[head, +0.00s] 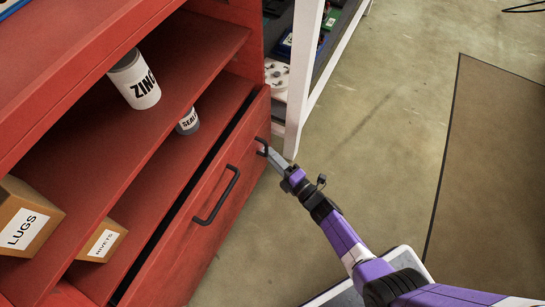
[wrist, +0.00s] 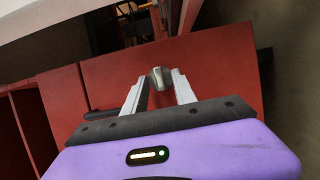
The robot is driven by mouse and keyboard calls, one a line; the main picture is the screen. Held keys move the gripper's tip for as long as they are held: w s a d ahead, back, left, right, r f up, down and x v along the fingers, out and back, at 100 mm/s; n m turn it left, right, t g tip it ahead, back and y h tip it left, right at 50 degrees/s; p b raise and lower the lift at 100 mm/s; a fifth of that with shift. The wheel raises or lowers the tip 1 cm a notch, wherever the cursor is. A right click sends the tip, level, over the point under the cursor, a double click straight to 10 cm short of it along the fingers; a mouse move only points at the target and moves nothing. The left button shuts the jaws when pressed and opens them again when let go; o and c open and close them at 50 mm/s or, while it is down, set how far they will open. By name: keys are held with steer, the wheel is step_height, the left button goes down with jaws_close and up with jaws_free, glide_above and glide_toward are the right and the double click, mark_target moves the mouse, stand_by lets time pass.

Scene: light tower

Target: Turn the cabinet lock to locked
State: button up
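The lock (wrist: 160,77) is a small silvery knob on the red front of the cabinet's bottom drawer (head: 195,240). In the wrist view it stands between my fingertips (wrist: 160,74). The fingers are apart, one on each side of it, with a small gap showing. In the head view my gripper (head: 262,147) reaches the upper right end of the drawer front, right of the black handle (head: 217,197), and the lock is hidden there. The angle of the lock is too small to read. The red cabinet (head: 245,50) fills the left of the head view.
A dark gap shows along the drawer's top edge. The shelves hold a ZINC can (head: 135,80), a smaller can (head: 188,122), a LUGS box (head: 25,218) and a RIVETS box (head: 98,241). A white-framed rack (head: 303,75) stands close behind. The floor at right is clear, with a dark mat (head: 495,180).

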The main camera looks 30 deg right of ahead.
steer(key=shift+w, duration=0.15)
jaws_close()
steer(key=shift+r+m+p, duration=0.15)
steer(key=shift+m+p, duration=0.15)
steer(key=shift+p, duration=0.05)
steer(key=m+g+y+p, duration=0.1)
steer(key=m+g+p, duration=0.1)
steer(key=m+p, duration=0.1)
steer(key=m+g+y+p, duration=0.1)
steer(key=m+g+p, duration=0.1)
steer(key=m, duration=0.3)
steer(key=m+g+y+p, duration=0.1)
steer(key=m+g+p, duration=0.1)
steer(key=m+p, duration=0.2)
steer(key=shift+w+d+r+m+g+y+p, duration=0.25)
steer(key=shift+d+r+m+g+y+p, duration=0.1)
steer(key=shift+p, duration=0.2)
steer(key=shift+m, duration=0.25)
stand_by(0.7)
